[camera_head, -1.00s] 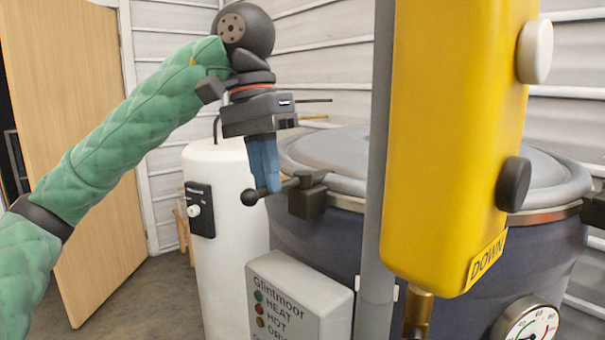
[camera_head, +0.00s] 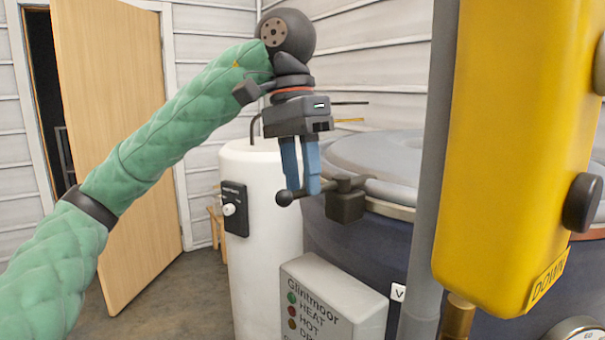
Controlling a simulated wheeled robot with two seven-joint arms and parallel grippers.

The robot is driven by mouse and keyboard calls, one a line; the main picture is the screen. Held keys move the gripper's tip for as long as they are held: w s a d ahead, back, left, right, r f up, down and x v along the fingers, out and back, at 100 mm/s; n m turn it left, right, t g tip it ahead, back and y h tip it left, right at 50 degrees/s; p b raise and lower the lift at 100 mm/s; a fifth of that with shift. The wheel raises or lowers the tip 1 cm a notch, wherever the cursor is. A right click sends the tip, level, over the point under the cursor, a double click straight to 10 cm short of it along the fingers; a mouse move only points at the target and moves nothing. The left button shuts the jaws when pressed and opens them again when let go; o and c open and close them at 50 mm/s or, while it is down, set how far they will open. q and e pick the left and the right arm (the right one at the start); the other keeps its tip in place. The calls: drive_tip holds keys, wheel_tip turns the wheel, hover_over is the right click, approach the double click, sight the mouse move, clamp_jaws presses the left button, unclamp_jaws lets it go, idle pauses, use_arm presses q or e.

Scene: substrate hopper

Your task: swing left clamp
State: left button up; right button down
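The left clamp (camera_head: 345,203) is a dark block on the rim of the big drum, with a lever ending in a black ball (camera_head: 284,198) that points left. My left gripper (camera_head: 301,188) hangs fingers down over this lever. Its two blue fingers stand apart with a clear gap. The fingertips are at the lever just right of the ball; whether they touch it I cannot tell. My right gripper is not in view.
The dark drum (camera_head: 350,250) with a grey lid (camera_head: 385,160) fills the right. A yellow pendant marked DOWN (camera_head: 520,150) and a grey post (camera_head: 433,190) stand in front of it. A white cylinder (camera_head: 262,270) and a Glintmoor panel (camera_head: 335,300) are near the clamp.

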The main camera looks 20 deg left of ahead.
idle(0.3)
use_arm(q)
wheel_tip(320, 180, up, 8)
drive_tip(key=a, duration=0.1)
drive_tip(key=shift+w+a+f, duration=0.15)
drive_tip(key=shift+w+f, duration=0.05)
drive_tip(key=shift+w, duration=0.2)
drive_tip(key=shift+f, duration=0.1)
idle(0.6)
